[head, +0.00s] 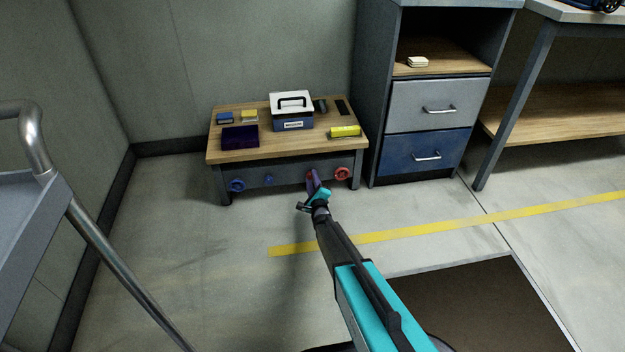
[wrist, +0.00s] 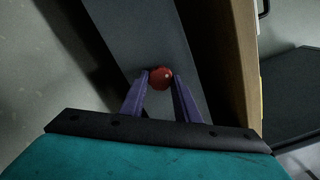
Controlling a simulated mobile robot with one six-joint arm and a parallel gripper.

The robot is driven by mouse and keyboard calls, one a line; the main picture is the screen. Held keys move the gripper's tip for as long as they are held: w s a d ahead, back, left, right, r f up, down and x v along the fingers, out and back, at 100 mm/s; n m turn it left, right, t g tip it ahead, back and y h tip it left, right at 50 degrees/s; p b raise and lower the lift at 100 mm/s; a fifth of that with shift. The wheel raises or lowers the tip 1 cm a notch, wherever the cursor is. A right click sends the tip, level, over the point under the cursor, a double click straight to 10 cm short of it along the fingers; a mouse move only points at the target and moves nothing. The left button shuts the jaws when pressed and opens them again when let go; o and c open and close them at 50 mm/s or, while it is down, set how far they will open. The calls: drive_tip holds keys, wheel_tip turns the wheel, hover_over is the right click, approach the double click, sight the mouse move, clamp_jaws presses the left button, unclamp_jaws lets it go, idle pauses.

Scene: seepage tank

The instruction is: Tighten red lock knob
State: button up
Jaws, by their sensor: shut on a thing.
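The red lock knob (wrist: 160,78) is a small round red knob on the dark grey front panel (wrist: 150,40) of the low bench. In the wrist view it sits between the tips of my two purple fingers. My gripper (wrist: 161,84) is shut on it. In the head view my gripper (head: 312,182) reaches the bench front between the small blue knob and the red wheel, and its fingers hide most of the red knob. The knob's turn angle cannot be told.
The front panel also bears a blue wheel (head: 237,185), a small blue knob (head: 268,180) and a red wheel (head: 342,173). The wooden bench top (head: 285,148) holds a toolbox (head: 291,112), a dark purple box (head: 240,137) and a yellow item (head: 345,131). A drawer cabinet (head: 432,105) stands right.

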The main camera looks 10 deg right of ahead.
drive_tip(key=shift+m, duration=1.3)
drive_tip(key=o, duration=1)
drive_tip(key=shift+o, duration=0.2)
drive_tip(key=s+p, duration=0.4)
drive_tip(key=s, duration=0.9)
drive_tip(key=shift+s, duration=0.4)
